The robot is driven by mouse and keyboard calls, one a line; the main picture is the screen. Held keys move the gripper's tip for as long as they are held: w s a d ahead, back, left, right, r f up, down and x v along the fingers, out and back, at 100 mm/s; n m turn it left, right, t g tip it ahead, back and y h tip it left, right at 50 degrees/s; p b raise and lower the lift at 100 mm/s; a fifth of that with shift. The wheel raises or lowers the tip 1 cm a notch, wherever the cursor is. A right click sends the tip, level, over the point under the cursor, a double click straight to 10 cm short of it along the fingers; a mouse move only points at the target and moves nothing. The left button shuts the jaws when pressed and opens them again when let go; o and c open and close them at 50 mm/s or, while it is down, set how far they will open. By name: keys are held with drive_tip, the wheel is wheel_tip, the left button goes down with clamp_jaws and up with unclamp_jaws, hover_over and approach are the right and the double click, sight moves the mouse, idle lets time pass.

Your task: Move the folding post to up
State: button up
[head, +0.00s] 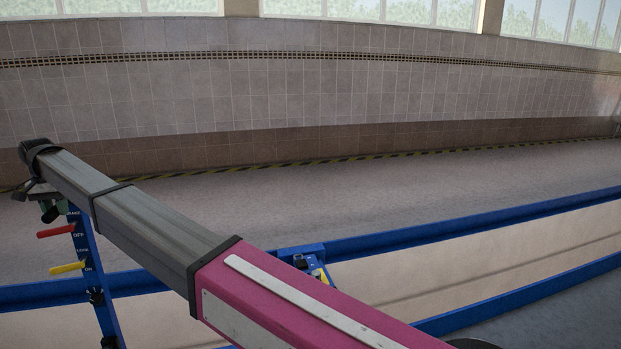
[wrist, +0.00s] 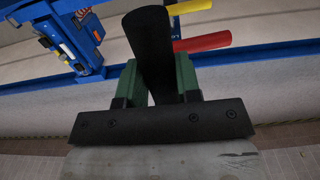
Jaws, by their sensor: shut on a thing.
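A slim blue post (head: 84,262) stands at the left in the head view, leaning slightly. It carries a red lever (head: 56,231), a yellow lever (head: 67,268) and a dark knob (head: 96,296), with white lettering beside them. I cannot tell whether it is the folding post. My gripper (head: 48,206) is at its top, partly hidden by my arm. In the wrist view its green fingers (wrist: 160,85) are shut on a black rounded grip (wrist: 148,45). What the grip joins onto is hidden. The red lever (wrist: 202,42) and yellow lever (wrist: 190,6) show just behind it.
A long blue rail (head: 440,228) crosses behind my arm, with a second blue rail (head: 540,292) nearer. A blue bracket (head: 310,258) with small yellow parts sits on the far rail; it also shows in the wrist view (wrist: 72,38). The floor (head: 330,185) beyond is clear up to the tiled wall.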

drive_tip(key=o, duration=1.4)
drive_tip(key=shift+r, duration=4)
drive_tip(key=shift+s, duration=0.1)
